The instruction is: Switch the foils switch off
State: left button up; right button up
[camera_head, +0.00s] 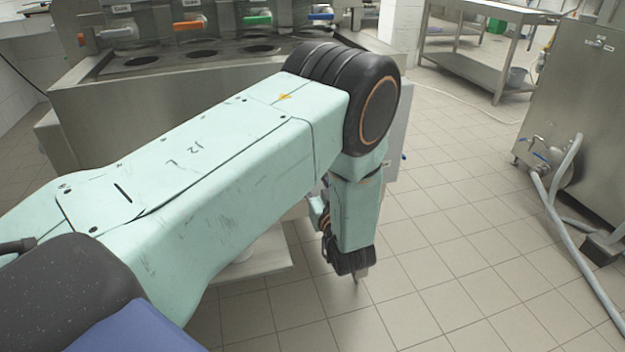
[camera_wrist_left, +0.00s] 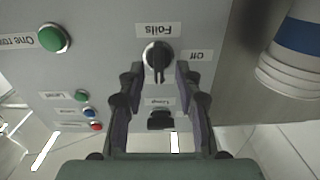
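In the left wrist view, which shows the panel upside down, the black foils switch (camera_wrist_left: 157,62) is on a grey panel under an inverted "Foils" label (camera_wrist_left: 157,30). An "Off" label (camera_wrist_left: 195,55) is to its right. The switch's handle stands roughly upright in the picture. My left gripper (camera_wrist_left: 158,75) is open, with one finger on either side of the knob and gaps visible between. Contact cannot be judged. In the head view my left gripper (camera_head: 350,265) hangs low beside the machine, and the arm hides the panel. My right gripper is not in view.
A second black knob (camera_wrist_left: 160,119) lies between the fingers. A large green button (camera_wrist_left: 53,38) and small green, blue and red buttons (camera_wrist_left: 90,112) are on the left. A white and blue cylinder (camera_wrist_left: 295,55) is at right. Tiled floor (camera_head: 450,270) is free right of the arm.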

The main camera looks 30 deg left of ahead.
pick_arm(q)
jog(key=shift+x, duration=0.85)
grip_shut()
